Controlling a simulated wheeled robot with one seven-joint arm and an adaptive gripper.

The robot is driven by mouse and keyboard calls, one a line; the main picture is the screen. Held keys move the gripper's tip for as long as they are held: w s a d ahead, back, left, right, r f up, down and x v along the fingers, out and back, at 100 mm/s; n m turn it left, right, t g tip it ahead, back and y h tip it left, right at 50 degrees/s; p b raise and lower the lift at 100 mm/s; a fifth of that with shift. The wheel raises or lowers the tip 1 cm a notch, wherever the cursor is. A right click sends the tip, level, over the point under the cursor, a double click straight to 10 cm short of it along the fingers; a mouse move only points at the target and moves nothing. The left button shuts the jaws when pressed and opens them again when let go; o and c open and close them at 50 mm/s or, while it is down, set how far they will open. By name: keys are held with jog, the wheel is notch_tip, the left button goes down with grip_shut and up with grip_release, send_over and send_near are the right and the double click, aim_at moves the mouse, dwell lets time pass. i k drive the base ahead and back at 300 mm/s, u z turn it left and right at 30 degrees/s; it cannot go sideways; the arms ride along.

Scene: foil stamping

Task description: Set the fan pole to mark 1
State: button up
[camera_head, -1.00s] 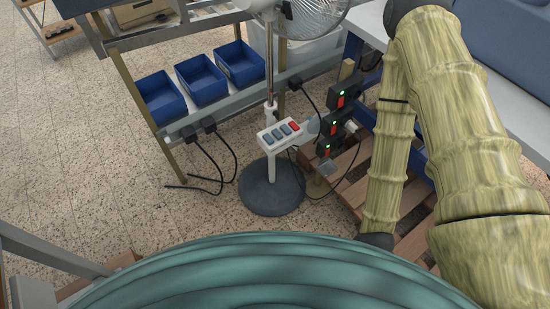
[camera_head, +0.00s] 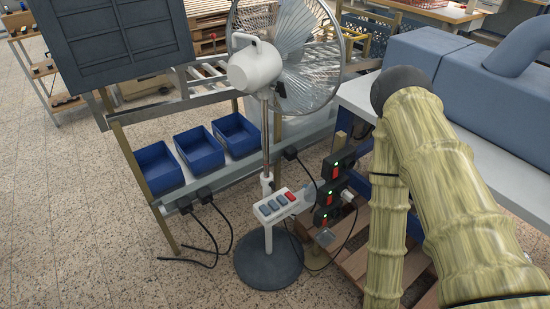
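The fan has a white motor housing (camera_head: 255,68) and a round wire-guarded head (camera_head: 298,50). Its thin metallic fan pole (camera_head: 265,135) runs down into a white collar (camera_head: 267,184). A white control panel (camera_head: 283,205) with several grey buttons and one red button sits on the stand below the collar. The pole stands upright on a round dark base (camera_head: 268,264) on the floor. No marks on the pole can be read. My arm comes down at the right of the fan, apart from it, and my gripper is out of view.
Blue bins (camera_head: 198,148) sit on a rack (camera_head: 250,145) behind the fan. Black boxes with green lights (camera_head: 332,168) stand just right of the pole. Cables (camera_head: 215,240) hang to the floor. A wooden pallet (camera_head: 358,262) and white bench (camera_head: 480,185) are right.

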aim_at(264, 103)
jog(key=z, duration=2.35)
jog(key=i, duration=0.75)
jog(key=u, duration=2.95)
